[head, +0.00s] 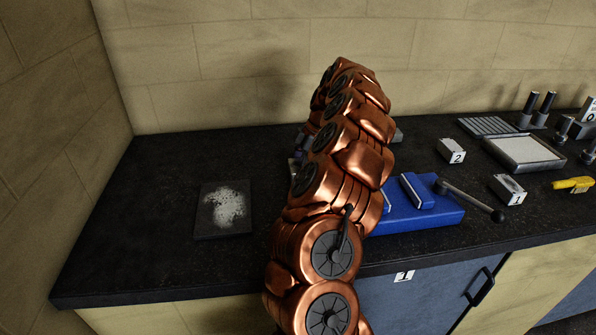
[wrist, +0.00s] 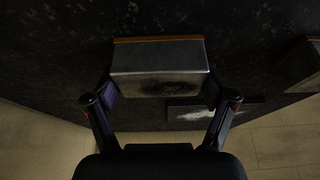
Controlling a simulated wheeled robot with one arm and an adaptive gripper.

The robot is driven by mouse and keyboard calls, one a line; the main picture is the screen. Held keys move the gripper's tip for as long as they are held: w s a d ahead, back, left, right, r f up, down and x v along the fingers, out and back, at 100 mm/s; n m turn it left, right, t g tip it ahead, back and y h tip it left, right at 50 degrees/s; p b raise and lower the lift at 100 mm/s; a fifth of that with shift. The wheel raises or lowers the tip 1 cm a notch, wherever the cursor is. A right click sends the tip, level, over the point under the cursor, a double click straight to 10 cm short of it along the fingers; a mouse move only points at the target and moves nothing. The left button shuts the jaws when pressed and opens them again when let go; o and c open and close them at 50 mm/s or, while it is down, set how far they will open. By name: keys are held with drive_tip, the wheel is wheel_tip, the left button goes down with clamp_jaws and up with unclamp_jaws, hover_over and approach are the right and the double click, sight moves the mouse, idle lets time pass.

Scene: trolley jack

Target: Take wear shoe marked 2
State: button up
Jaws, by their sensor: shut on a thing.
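In the wrist view, a grey metal block with an orange-brown strip along its far edge (wrist: 158,70) sits between the fingers of my gripper (wrist: 160,90). I take it to be the wear shoe, but no number shows on it. The fingers are shut on its two sides. In the head view my copper-coloured arm hides the block and most of the gripper. A small white marker with a 2 (head: 452,151) stands on the black worktop, right of my arm.
A dark plate with white powder (head: 222,210) lies on the left; the worktop around it is clear. Right of my arm are a blue vise-like fixture (head: 420,207) with a lever, a grey tray (head: 524,152), a yellow-handled tool (head: 573,185) and dark posts. Walls close the back and left.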

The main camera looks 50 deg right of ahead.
drive_tip(key=c, duration=0.3)
drive_tip(key=shift+c, duration=0.2)
drive_tip(key=shift+r, duration=0.15)
